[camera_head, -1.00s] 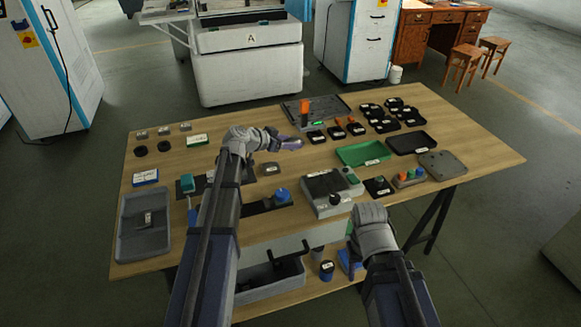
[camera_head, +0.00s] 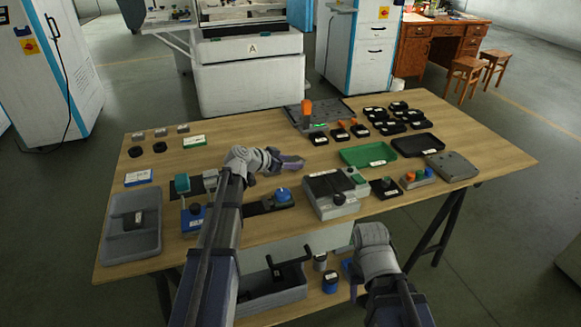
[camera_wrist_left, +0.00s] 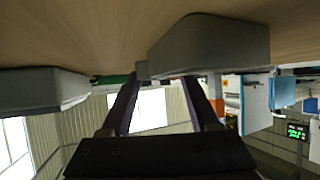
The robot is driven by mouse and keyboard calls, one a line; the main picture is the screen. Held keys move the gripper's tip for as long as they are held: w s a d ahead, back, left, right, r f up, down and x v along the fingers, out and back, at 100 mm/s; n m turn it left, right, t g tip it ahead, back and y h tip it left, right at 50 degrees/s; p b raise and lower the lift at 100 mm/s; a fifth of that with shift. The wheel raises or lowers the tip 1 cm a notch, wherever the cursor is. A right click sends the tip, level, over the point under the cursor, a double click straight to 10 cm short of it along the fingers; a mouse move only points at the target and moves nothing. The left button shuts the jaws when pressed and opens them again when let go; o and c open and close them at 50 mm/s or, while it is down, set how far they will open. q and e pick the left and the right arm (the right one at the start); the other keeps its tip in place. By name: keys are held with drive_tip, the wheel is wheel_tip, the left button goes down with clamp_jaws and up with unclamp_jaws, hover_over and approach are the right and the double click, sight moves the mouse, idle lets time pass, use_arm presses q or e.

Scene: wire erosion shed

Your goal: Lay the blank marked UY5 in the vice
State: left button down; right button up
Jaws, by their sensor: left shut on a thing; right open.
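My left gripper (camera_head: 290,164) is low over the middle of the table, pointing right. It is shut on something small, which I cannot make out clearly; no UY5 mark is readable. Its two fingers (camera_wrist_left: 162,88) show in the left wrist view, with a grey block (camera_wrist_left: 210,45) close by their tips. A dark rail with a blue knob (camera_head: 283,194) lies just in front of the gripper, and a teal block (camera_head: 182,184) is left of my arm; they may belong to the vice, partly hidden by the arm. My right gripper (camera_head: 368,236) is open and empty at the front edge.
A grey box with a black top (camera_head: 322,187) stands right of the rail. A green tray (camera_head: 367,155) and a black tray (camera_head: 418,145) lie to the right, several black pieces (camera_head: 397,117) behind. A grey tray (camera_head: 118,245) is at the left. Table is clear behind my left gripper.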

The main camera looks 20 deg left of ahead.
use_arm(q)
drive_tip(key=shift+r, duration=0.1)
drive_tip(key=c, duration=0.6)
unclamp_jaws()
drive_tip(key=shift+f, duration=0.2)
drive_tip(key=o, duration=0.5)
drive_tip(key=shift+r, duration=0.1)
drive_tip(key=shift+r, duration=0.2)
drive_tip(key=p+v, duration=0.5)
drive_tip(key=v, duration=0.5)
drive_tip(key=shift+s+a+r, duration=0.1)
drive_tip(key=shift+s+a, duration=0.05)
drive_tip(key=shift+s, duration=0.1)
drive_tip(key=shift+s+a+r+p, duration=0.2)
drive_tip(key=shift+s+a+p, duration=0.25)
drive_tip(key=shift+s, duration=0.1)
